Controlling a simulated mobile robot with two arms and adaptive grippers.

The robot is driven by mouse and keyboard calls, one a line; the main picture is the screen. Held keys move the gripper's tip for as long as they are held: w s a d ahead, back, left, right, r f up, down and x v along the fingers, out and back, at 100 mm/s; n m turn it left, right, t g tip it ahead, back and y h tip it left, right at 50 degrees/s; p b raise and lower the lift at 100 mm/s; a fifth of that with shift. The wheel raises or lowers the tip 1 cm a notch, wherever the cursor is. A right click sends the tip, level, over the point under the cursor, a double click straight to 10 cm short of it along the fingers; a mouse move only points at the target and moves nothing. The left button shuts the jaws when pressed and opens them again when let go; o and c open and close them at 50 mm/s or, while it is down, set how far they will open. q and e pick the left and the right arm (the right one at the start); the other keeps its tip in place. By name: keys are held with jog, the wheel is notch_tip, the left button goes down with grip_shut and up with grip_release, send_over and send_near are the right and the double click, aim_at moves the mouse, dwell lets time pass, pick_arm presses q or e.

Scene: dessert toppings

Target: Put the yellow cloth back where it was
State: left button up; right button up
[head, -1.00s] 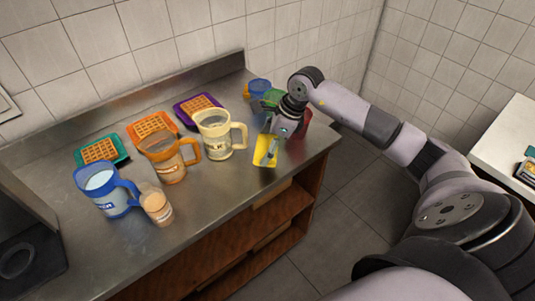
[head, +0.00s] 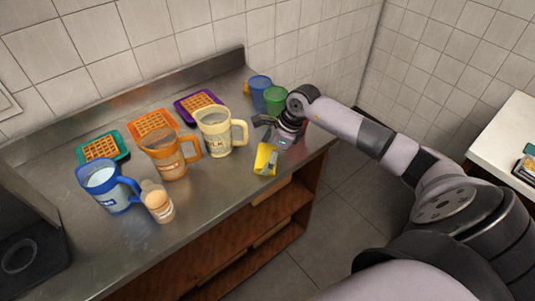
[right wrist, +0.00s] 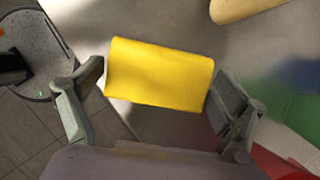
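The yellow cloth (head: 265,160) lies near the front edge of the steel counter, at the right end. It looks like a small folded block. In the right wrist view the cloth (right wrist: 160,75) sits between the spread fingers of my right gripper (right wrist: 155,100), with its ends close to both fingers; I cannot tell whether they touch it. In the head view my right gripper (head: 272,130) is just behind and above the cloth, with its fingers apart. My left gripper is not in view.
A cream pitcher (head: 214,138) stands left of the cloth, then an orange pitcher (head: 165,160) and a blue pitcher (head: 105,193). Green (head: 275,98) and blue (head: 259,88) cups stand behind my gripper. A red item (right wrist: 275,163) is close to the right finger.

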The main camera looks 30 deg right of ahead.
jog(key=shift+o, duration=0.5)
jog(key=shift+r, duration=0.1)
jog(key=shift+r, duration=0.15)
jog(key=b+v, duration=0.2)
jog(key=v, duration=0.9)
jog(key=shift+r, duration=0.4)
jog(key=shift+s, duration=0.1)
